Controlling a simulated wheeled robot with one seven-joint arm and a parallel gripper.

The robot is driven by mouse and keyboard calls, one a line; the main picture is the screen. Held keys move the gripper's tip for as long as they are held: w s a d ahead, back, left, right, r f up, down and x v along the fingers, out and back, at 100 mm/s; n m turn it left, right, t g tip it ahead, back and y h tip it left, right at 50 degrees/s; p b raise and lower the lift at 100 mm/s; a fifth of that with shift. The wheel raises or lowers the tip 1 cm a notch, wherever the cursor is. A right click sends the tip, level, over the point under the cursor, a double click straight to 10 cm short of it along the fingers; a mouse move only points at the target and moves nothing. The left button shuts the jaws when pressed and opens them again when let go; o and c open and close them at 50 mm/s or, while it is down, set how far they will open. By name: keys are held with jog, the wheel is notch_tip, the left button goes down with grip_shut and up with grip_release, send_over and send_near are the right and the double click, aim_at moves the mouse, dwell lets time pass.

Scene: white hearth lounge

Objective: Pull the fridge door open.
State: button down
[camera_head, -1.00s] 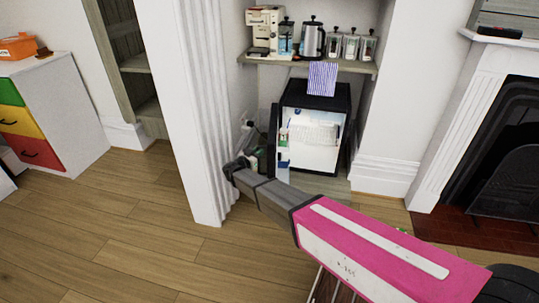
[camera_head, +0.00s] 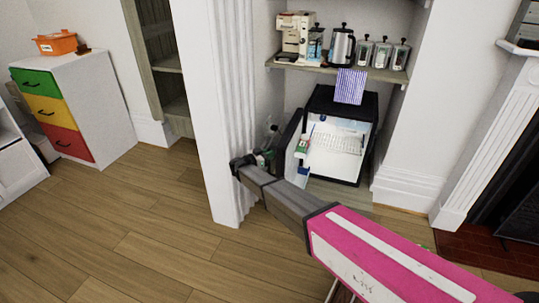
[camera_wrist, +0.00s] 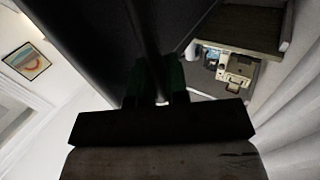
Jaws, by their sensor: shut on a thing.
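The small black fridge (camera_head: 322,101) stands in the alcove under a shelf, its bright white inside showing. Its door (camera_head: 289,137) stands open, swung out to the left, with items in the inner door rack. My arm reaches in from the lower right to the door's outer side. My gripper (camera_wrist: 155,88) shows in the wrist view with its green-tinted fingers shut around a dark upright bar, the door handle (camera_wrist: 146,38), beside the dark door face. In the head view the fingertips are small and hard to make out among dark shapes beside the door.
A white fluted pillar (camera_head: 228,110) stands close left of my arm and the door. The shelf (camera_head: 330,68) above holds a coffee machine, kettle and jars, with a striped cloth hanging down. The wooden floor to the left is clear. A fireplace stands at right.

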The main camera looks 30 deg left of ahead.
jog(key=c, duration=1.1)
grip_release()
jog(key=shift+w, duration=0.1)
jog(key=shift+c, duration=0.2)
jog(key=v, duration=1)
jog(key=shift+s, duration=0.4)
jog(key=shift+a, duration=0.1)
